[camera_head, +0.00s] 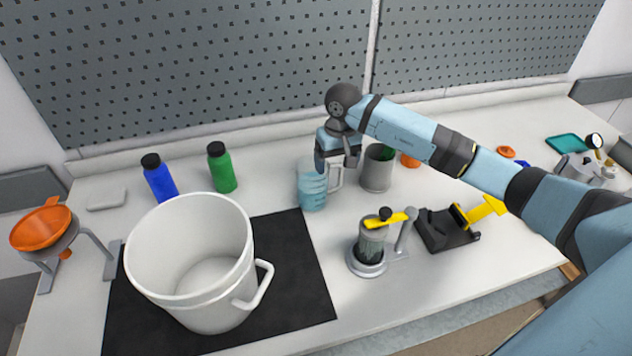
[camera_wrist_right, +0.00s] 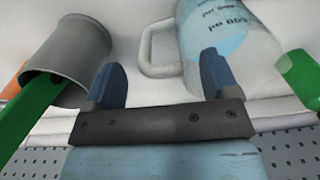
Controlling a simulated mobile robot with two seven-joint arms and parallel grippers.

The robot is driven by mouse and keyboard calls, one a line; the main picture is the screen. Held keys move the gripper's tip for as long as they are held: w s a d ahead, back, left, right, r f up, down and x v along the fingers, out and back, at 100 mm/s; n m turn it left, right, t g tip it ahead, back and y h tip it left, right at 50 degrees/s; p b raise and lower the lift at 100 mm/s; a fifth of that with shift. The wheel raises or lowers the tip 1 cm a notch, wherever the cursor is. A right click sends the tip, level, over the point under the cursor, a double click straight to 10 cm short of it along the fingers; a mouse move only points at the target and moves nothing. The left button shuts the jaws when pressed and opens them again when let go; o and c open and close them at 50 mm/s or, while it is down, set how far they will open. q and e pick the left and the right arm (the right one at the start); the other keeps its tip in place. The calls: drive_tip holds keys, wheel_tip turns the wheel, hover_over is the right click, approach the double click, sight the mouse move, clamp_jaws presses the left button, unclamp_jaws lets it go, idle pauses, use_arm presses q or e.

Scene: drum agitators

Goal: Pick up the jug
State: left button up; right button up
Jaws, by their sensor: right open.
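The jug (camera_head: 311,187) is clear with blue markings and a blue tint. It stands upright on the bench at the back right corner of the black mat, its handle to the right. In the right wrist view the jug (camera_wrist_right: 222,45) shows at the top, with its pale handle (camera_wrist_right: 150,48) to its left. My right gripper (camera_head: 338,158) is open and empty, above and beside the jug's handle. In the wrist view its two fingers (camera_wrist_right: 158,85) are apart, with the handle beyond and between them. I cannot tell whether they touch it. My left gripper is not in view.
A grey cup (camera_head: 376,174) with a green item stands close right of the jug. A green bottle (camera_head: 222,170) and blue bottle (camera_head: 159,180) stand left. A large white pot (camera_head: 190,255) sits on the black mat (camera_head: 300,290). A grey agitator (camera_head: 370,245) stands in front.

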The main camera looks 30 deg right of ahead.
wheel_tip(320, 180, down, 2)
drive_tip(key=shift+c, duration=0.3)
drive_tip(key=c, duration=1.3)
drive_tip(key=shift+o, duration=0.2)
drive_tip(key=shift+r, duration=0.25)
wheel_tip(320, 180, up, 20)
drive_tip(key=b, duration=0.2)
drive_tip(key=shift+f, duration=0.25)
